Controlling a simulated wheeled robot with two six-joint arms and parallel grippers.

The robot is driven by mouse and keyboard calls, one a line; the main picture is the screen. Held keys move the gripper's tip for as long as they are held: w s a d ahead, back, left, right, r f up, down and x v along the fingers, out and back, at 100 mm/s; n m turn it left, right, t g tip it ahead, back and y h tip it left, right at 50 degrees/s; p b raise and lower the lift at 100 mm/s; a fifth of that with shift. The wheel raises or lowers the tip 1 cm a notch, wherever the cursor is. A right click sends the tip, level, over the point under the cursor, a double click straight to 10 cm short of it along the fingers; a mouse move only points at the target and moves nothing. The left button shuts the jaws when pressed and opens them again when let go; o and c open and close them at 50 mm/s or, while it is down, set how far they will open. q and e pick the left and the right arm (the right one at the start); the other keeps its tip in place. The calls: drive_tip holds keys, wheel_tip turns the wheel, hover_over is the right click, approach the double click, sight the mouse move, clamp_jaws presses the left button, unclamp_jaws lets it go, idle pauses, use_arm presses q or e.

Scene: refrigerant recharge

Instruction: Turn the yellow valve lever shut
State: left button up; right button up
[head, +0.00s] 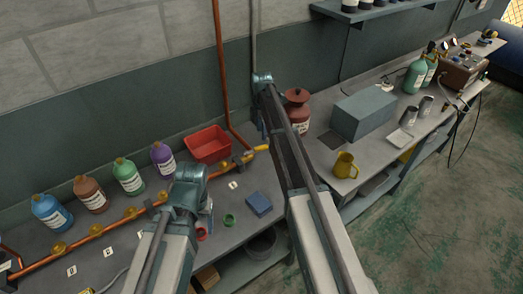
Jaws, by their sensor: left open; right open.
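A copper pipe (112,227) runs along the bench near the wall, with several yellow valve fittings on it. A yellow lever (260,148) shows at the pipe's right end, beside the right arm and close to the foot of the upright pipe. My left gripper (207,208) is above the bench, lower left of that lever and apart from it; its fingers are mostly hidden by its wrist. My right gripper (263,118) is up near the wall, above the lever in the picture, open with nothing seen in it; its fingers are small and partly hidden by the arm.
Blue (52,212), brown (91,195), green (129,177) and purple (163,160) bottles line the wall side. A red bin (208,144) stands behind the pipe. A blue block (259,203) lies on the bench. A grey box (363,113) and yellow mug (345,165) are right of my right arm.

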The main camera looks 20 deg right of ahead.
sight(262, 147)
wheel_tip(262, 147, down, 8)
drive_tip(key=b, duration=0.7)
clamp_jaws()
idle(1.1)
